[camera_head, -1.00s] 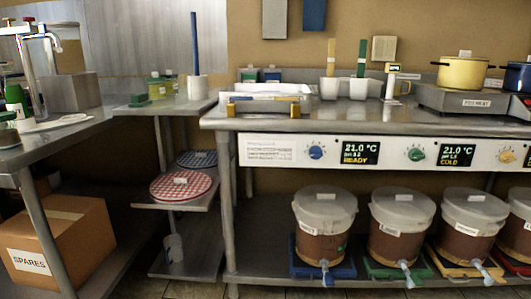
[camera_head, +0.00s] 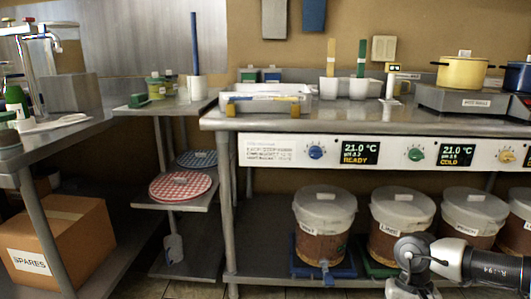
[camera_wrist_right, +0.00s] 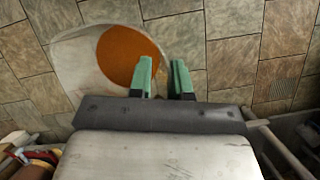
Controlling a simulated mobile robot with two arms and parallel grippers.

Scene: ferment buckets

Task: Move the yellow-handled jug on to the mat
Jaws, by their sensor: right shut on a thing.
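In the right wrist view my right gripper (camera_wrist_right: 163,75) has green fingers that are shut at the edge of a clear, round-rimmed jug (camera_wrist_right: 82,64) with orange-brown liquid in it. The jug is held above a tiled floor. Its handle is hidden between the fingers, so I cannot see its colour. In the head view a red checked round mat (camera_head: 180,186) lies on the low shelf at left, with a small label on it. A blue checked round mat (camera_head: 197,159) lies behind it. My left gripper is in neither view.
Lidded buckets with taps, one labelled bucket (camera_head: 323,222) on a blue base, stand under the steel counter (camera_head: 300,118). A shelf post (camera_head: 227,210) stands between them and the mats. A cardboard box (camera_head: 62,240) is at lower left. A small clear container (camera_head: 173,249) stands below the mats.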

